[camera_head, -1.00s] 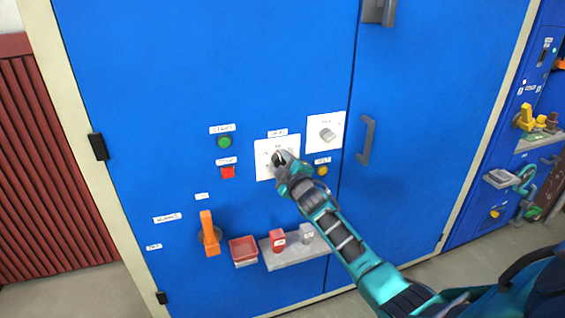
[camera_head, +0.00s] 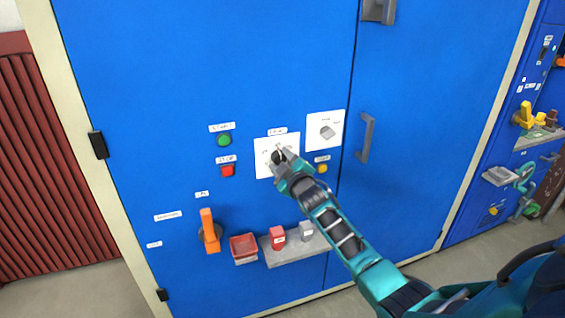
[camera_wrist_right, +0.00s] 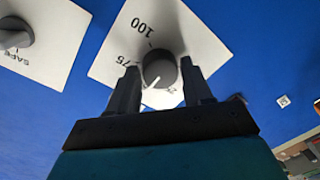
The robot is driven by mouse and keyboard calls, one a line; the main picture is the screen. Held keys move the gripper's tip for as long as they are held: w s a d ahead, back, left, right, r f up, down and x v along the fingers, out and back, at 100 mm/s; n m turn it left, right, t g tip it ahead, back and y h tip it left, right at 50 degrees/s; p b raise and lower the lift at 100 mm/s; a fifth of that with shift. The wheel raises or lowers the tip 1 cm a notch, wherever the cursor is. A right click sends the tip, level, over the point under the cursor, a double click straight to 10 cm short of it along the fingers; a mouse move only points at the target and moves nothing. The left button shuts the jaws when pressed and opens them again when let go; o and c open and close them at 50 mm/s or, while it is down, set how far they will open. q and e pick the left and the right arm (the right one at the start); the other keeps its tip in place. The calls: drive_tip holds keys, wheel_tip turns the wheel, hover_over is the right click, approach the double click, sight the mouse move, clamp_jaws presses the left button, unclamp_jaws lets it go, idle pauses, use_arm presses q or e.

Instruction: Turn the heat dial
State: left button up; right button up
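The heat dial (camera_wrist_right: 159,70) is a round dark grey knob with a white pointer line on a white square panel (camera_head: 262,145). The panel is on the blue cabinet front. In the wrist view, marks 75 and 100 show near it, and the pointer faces the lower left. My right gripper (camera_head: 279,158) is at the dial. In the wrist view, the right gripper's fingers (camera_wrist_right: 160,80) stand on either side of the knob, closed to about its width, and appear to hold it. The gripper hides part of the panel in the head view. My left gripper is not in view.
A second knob (camera_head: 327,132) on a white panel is close by at the upper right. A green button (camera_head: 224,141), a red button (camera_head: 228,171) and a yellow button (camera_head: 322,169) surround the dial. An orange handle (camera_head: 208,231) and a small shelf (camera_head: 296,251) are below.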

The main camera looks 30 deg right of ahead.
drive_tip(key=o, duration=0.3)
drive_tip(key=p+v, duration=0.1)
drive_tip(key=v, duration=1.2)
idle(0.4)
drive_tip(key=s+a+f+m+g+y, duration=0.4)
drive_tip(key=s+a+f+g+y, duration=0.1)
drive_tip(key=s+a+f, duration=1.1)
drive_tip(key=s+a+g, duration=0.1)
drive_tip(key=s+a, duration=0.2)
drive_tip(key=s, duration=0.1)
drive_tip(key=shift+s+a+f+m+y, duration=0.25)
drive_tip(key=shift+s+f+m+y, duration=0.05)
drive_tip(key=shift+s+f+m, duration=0.1)
